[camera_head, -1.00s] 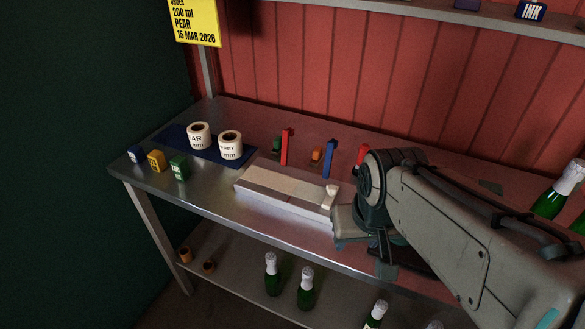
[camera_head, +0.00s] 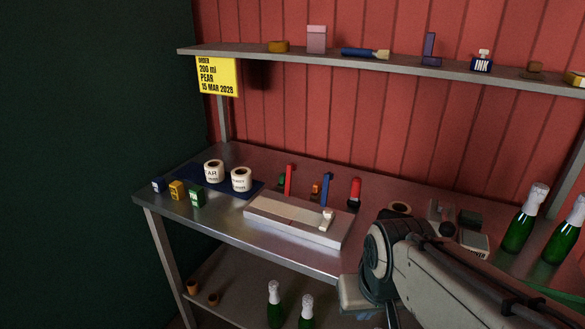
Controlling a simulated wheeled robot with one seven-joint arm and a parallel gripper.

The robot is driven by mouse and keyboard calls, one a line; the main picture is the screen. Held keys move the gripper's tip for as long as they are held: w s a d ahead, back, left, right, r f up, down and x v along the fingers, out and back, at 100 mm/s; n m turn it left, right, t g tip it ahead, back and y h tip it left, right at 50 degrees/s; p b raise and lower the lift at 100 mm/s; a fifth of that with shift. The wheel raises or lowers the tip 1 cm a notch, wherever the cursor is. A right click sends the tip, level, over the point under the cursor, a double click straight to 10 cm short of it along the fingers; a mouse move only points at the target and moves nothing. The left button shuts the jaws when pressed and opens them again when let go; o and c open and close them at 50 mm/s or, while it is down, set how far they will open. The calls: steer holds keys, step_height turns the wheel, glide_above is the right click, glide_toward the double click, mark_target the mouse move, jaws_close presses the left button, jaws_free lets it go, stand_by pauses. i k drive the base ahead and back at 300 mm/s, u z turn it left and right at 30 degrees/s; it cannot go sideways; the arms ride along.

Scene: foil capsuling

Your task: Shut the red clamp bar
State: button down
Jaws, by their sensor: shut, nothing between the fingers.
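Further right is a shorter upright red piece (camera_head: 355,190) with a dark base. A long pale block (camera_head: 285,220) lies in front of them, with a small white knob piece (camera_head: 326,218) at its right end. My gripper (camera_head: 357,294) is at the bench's front edge, right of and nearer than the block, apart from the bars. It is shut and empty; its fingertips are not clear.
Two label rolls (camera_head: 241,179) stand on a blue mat (camera_head: 257,186) at left, near several small coloured boxes (camera_head: 196,197). Green bottles (camera_head: 521,220) and a grey box (camera_head: 473,241) are at right. A wall shelf (camera_head: 385,66) runs above. Bench between block and mat is narrow.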

mark_target(290, 167)
steer(key=u, duration=0.25)
steer(key=i, duration=1.15)
steer(key=z, duration=0.05)
